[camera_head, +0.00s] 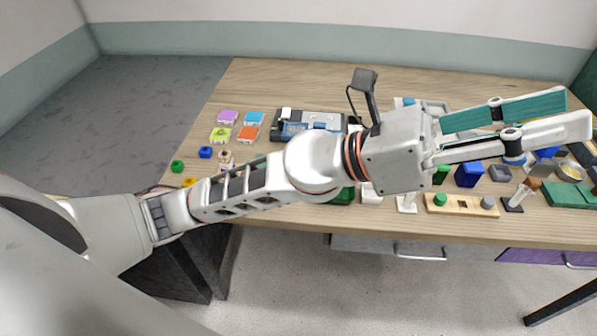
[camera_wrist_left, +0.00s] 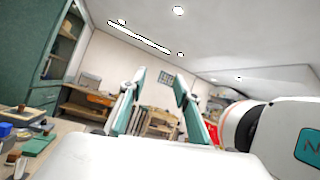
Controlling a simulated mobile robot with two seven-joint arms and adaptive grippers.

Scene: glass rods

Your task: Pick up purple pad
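The purple pad (camera_head: 228,117) lies near the left end of the wooden table in the head view, at the back left of a small group of coloured pads. My left arm crosses the table from the left. Its gripper (camera_head: 578,112) is open and empty over the right part of the table, far from the purple pad. The open fingers also show in the left wrist view (camera_wrist_left: 160,110), pointing out into the room. The purple pad does not show in the left wrist view. My right gripper is not in view.
Beside the purple pad are a blue pad (camera_head: 254,118), a yellow-green pad (camera_head: 220,134) and an orange pad (camera_head: 249,134). Blue (camera_head: 205,152) and green (camera_head: 177,166) pieces lie in front. A dark device (camera_head: 290,130) stands to the right. My arm hides part of the table's middle.

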